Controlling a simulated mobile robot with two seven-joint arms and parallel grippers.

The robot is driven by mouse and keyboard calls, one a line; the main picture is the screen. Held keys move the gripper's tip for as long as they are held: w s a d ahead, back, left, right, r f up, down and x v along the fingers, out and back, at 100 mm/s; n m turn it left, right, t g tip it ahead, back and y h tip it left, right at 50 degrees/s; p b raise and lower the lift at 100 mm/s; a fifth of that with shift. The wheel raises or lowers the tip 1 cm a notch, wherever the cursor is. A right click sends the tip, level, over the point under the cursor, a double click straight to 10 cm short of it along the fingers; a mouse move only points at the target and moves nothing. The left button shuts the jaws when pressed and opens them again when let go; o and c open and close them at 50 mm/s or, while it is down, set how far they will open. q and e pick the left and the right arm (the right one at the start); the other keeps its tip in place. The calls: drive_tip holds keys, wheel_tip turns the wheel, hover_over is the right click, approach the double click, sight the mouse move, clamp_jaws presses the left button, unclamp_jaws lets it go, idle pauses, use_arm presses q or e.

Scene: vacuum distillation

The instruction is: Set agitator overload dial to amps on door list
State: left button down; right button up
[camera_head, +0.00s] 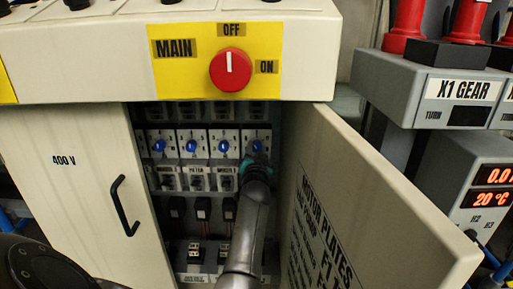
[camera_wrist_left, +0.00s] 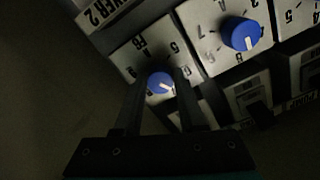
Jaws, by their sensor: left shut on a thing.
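My left gripper (camera_head: 256,165) reaches into the open cabinet and is shut on the rightmost blue dial (camera_head: 256,146) of a row. In the left wrist view the fingers of my left gripper (camera_wrist_left: 160,92) are around that blue dial (camera_wrist_left: 159,81). Its white pointer aims to the lower right; the number there is too small and partly hidden to read surely. The door list, headed MOTOR PLATES (camera_head: 325,205), is on the inside of the open door; its lower lines are cut off. Which dial is the agitator's is not legible. My right gripper is not in view.
The open door (camera_head: 375,190) stands close to the right of my left arm. More blue dials (camera_head: 191,145) sit to the left of the held one. The red MAIN switch (camera_head: 231,69) is above, pointing up toward OFF. A closed 400 V door (camera_head: 75,200) is at left.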

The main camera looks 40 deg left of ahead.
use_arm(q)
drive_tip(key=shift+m, duration=0.5)
drive_tip(key=shift+a+m+p, duration=0.1)
drive_tip(key=shift+m+p, duration=0.3)
drive_tip(key=shift+m, duration=1.9)
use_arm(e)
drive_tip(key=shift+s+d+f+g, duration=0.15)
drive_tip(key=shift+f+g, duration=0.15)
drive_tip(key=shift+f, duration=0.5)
use_arm(q)
drive_tip(key=shift+c, duration=2.4)
unclamp_jaws()
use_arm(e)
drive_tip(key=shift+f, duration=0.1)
use_arm(q)
drive_tip(key=shift+s, duration=0.1)
